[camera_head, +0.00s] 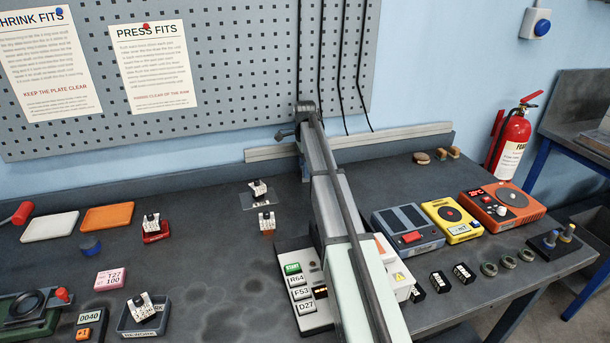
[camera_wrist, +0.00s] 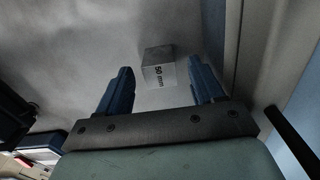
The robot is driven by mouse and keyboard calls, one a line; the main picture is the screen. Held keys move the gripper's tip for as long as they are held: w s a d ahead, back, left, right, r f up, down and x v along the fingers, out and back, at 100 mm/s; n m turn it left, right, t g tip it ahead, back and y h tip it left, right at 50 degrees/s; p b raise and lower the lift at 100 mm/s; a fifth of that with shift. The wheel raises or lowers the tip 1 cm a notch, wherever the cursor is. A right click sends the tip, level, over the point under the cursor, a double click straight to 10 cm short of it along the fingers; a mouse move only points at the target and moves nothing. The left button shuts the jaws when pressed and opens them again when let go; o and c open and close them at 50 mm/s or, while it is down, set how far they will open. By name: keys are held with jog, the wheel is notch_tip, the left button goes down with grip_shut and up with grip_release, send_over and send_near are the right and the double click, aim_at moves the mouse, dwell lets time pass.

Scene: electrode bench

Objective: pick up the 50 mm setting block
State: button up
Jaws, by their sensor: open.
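The 50 mm setting block (camera_wrist: 159,74) is a small grey block with a pale face marked "50 mm". In the wrist view it lies on the grey bench top, upper middle. My gripper (camera_wrist: 159,68) is open, its two blue fingers apart. The block shows in the gap between the fingertips and appears beyond them, nearer the right finger; neither finger visibly touches it. How far it lies below the tips I cannot tell. In the head view my arm crosses the middle toward the back rail; I cannot make out the block or the fingers there.
Small white-topped pieces (camera_head: 267,222) stand left of my arm. A label panel (camera_head: 300,290) stands by the arm at the front. Grey (camera_head: 408,228), yellow (camera_head: 452,221) and orange (camera_head: 502,207) units stand right. The back rail (camera_head: 400,136) and pegboard (camera_head: 230,60) bound the rear.

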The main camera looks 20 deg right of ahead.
jog(key=shift+f, duration=0.1)
jog(key=shift+c, duration=0.3)
grip_shut()
